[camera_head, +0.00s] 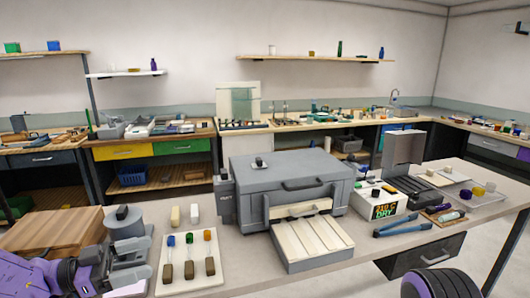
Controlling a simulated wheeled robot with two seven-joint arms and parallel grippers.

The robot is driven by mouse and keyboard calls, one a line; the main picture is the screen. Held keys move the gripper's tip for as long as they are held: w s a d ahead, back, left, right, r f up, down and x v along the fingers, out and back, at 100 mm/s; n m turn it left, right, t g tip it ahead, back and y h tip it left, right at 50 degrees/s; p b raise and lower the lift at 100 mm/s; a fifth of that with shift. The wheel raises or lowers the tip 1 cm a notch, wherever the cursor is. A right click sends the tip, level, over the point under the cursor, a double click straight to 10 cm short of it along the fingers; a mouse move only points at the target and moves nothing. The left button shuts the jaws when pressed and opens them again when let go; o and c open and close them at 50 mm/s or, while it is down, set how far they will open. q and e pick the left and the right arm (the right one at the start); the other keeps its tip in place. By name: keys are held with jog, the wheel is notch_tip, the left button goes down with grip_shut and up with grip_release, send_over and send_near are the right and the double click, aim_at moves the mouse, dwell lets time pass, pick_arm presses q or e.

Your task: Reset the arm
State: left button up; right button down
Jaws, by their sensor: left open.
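My left gripper (138,270) is at the lower left, at the end of my purple arm. Its jaws are apart and I see nothing held between them. It is just left of a white board (207,275) with several small pieces on it. These have blue, green and orange upper ends and brown blocks at the lower ends. I cannot tell whether the gripper touches the board's edge. My right gripper does not show.
A big grey machine (290,180) with a pulled-out slatted tray (312,240) fills the table's middle. A wooden box (55,230) and a grey round device (125,222) stand near my left gripper. Blue tongs (402,229) and a white box (380,203) are to the right.

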pick_arm(q)
jog(key=w+a+f+n+t+y, duration=0.3)
jog(key=w+f+n+t+y, duration=0.2)
jog(key=f+n+t+y, duration=0.5)
jog(key=s+a+f+n+g+y, duration=0.1)
jog(key=s+f+n+g+y, duration=0.2)
jog(key=f, duration=0.4)
jog(key=s+f+n+g+y, duration=0.1)
jog(key=s+f+n+y, duration=0.1)
jog(key=f+n+y, duration=0.3)
jog(key=s+f+g, duration=0.3)
jog(key=s+f, duration=0.3)
jog(key=s, duration=0.3)
jog(key=s+f+n+g+y+b, duration=0.1)
jog(key=s+f+g, duration=0.2)
jog(key=s+f, duration=0.3)
jog(key=s+d+f+n+g+y, duration=0.1)
jog(key=s+f+g, duration=0.3)
jog(key=s, duration=0.9)
notch_tip(320, 180, down, 3)
jog(key=shift+s+f+b, duration=0.1)
jog(key=shift+s+b, duration=0.15)
jog(key=shift+b, duration=0.1)
